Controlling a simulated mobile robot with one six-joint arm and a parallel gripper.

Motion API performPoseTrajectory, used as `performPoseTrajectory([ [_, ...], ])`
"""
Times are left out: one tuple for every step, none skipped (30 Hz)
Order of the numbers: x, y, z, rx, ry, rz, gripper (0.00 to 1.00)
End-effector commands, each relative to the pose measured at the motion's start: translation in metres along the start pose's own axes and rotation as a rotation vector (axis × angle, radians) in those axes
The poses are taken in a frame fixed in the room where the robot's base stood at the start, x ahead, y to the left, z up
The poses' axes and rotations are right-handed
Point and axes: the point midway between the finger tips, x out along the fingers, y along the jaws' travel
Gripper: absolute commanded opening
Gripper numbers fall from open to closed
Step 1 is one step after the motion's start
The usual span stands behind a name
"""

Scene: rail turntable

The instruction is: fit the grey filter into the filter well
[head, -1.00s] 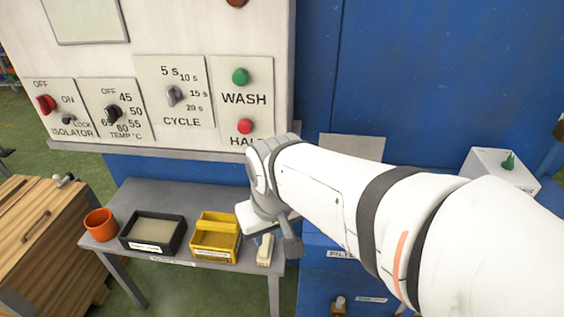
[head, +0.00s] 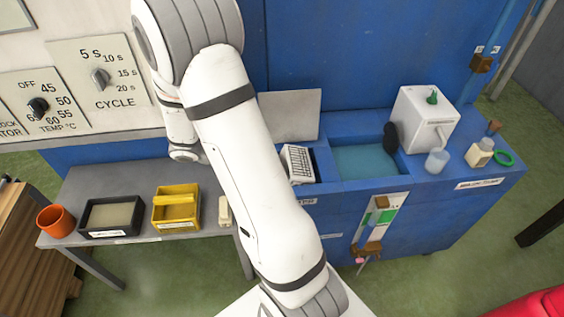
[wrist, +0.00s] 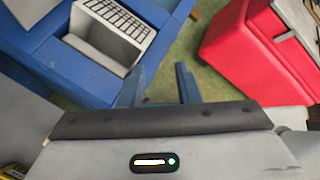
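The grey filter (head: 298,163) is a pale block with a slatted top. It stands at the left end of the blue bench, in or at the filter well (head: 318,160), tilted in the head view. The wrist view shows the filter (wrist: 122,22) at upper left, its slats up and a plain side facing me, inside the grey-lined well (wrist: 92,52). I cannot tell whether it is fully seated. My gripper (wrist: 158,86) has its two dark fingers apart with nothing between them. It is clear of the filter. In the head view my arm hides the fingers.
A grey flap (head: 290,115) stands behind the well. A water basin (head: 365,160) and a white box (head: 425,118) are to the right. The side table holds an orange cup (head: 56,221), a black tray (head: 82,232) and a yellow bin (head: 155,214). A red cabinet (wrist: 255,52) stands at right.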

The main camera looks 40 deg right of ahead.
Motion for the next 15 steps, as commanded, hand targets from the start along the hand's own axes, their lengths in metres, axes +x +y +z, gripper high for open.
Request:
performPoseTrajectory([
  [0.009,0.01,0.001,-0.125,-0.052,-0.023,0.3],
  [0.014,0.017,0.002,-0.202,-0.085,-0.035,0.3],
  [0.021,0.026,0.002,-0.301,-0.126,-0.048,0.3],
  [0.026,0.032,0.002,-0.373,-0.155,-0.059,0.3],
  [0.03,0.038,0.001,-0.443,-0.183,-0.071,0.3],
  [0.037,0.047,0.0,-0.529,-0.218,-0.084,0.3],
  [0.041,0.052,-0.001,-0.589,-0.241,-0.094,0.3],
  [0.045,0.058,-0.002,-0.645,-0.263,-0.104,0.3],
  [0.05,0.064,-0.004,-0.712,-0.289,-0.116,0.3],
  [0.053,0.068,-0.005,-0.755,-0.305,-0.123,0.3],
  [0.055,0.072,-0.006,-0.794,-0.321,-0.129,0.3],
  [0.058,0.076,-0.008,-0.838,-0.338,-0.137,0.3],
  [0.06,0.079,-0.009,-0.864,-0.348,-0.142,0.3],
  [0.062,0.081,-0.01,-0.887,-0.356,-0.147,0.3],
  [0.064,0.083,-0.01,-0.908,-0.365,-0.15,0.3],
])
